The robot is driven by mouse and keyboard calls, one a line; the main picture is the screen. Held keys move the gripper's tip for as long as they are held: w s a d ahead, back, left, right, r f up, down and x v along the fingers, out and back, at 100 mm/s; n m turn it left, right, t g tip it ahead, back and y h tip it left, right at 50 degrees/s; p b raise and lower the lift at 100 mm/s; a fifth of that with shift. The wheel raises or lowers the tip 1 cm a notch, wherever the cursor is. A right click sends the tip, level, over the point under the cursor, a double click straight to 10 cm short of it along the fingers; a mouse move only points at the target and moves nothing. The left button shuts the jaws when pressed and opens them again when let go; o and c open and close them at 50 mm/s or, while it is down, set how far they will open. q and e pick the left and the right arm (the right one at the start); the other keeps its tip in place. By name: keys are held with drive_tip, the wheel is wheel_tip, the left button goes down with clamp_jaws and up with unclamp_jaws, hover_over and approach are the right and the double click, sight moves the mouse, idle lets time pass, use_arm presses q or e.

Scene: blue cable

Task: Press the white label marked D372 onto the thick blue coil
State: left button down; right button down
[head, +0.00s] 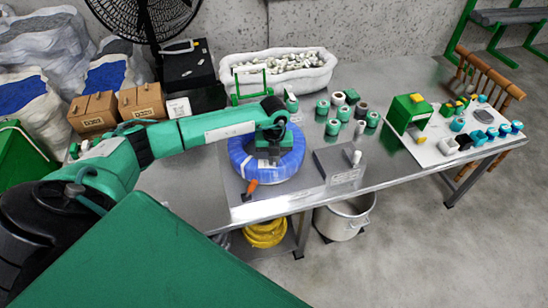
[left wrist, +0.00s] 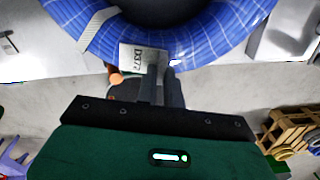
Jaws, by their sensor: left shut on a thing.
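The thick blue coil (head: 292,166) lies on the metal table, ringed with pale bands. It fills the top of the left wrist view (left wrist: 225,47). My left gripper (head: 268,157) is over the coil's near part, pointing down. In the left wrist view its two dark fingers (left wrist: 163,84) are shut on the white label (left wrist: 132,56), whose printed marking looks like D372. The label lies across the coil's outer edge in that view; whether it touches the coil I cannot tell. In the head view the label is hidden by the gripper. My right gripper is not in view.
An orange-handled tool (head: 250,188) lies by the coil's near side. A grey block (head: 335,166) stands right of it. Behind are several green-and-white spools (head: 333,127) and a white bin of fittings (head: 278,80). Boxes (head: 142,101) stand left. The table's front edge is close.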

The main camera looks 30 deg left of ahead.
sight(274, 161)
use_arm(q)
drive_tip(key=shift+f, duration=0.15)
idle(0.6)
drive_tip(key=c, duration=1.8)
unclamp_jaws()
drive_tip(key=shift+c, duration=0.2)
drive_tip(key=shift+o, duration=0.4)
drive_tip(key=o, duration=0.5)
drive_tip(key=shift+c, duration=0.2)
drive_tip(key=shift+r+p, duration=1.95)
drive_tip(key=shift+r, duration=1.6)
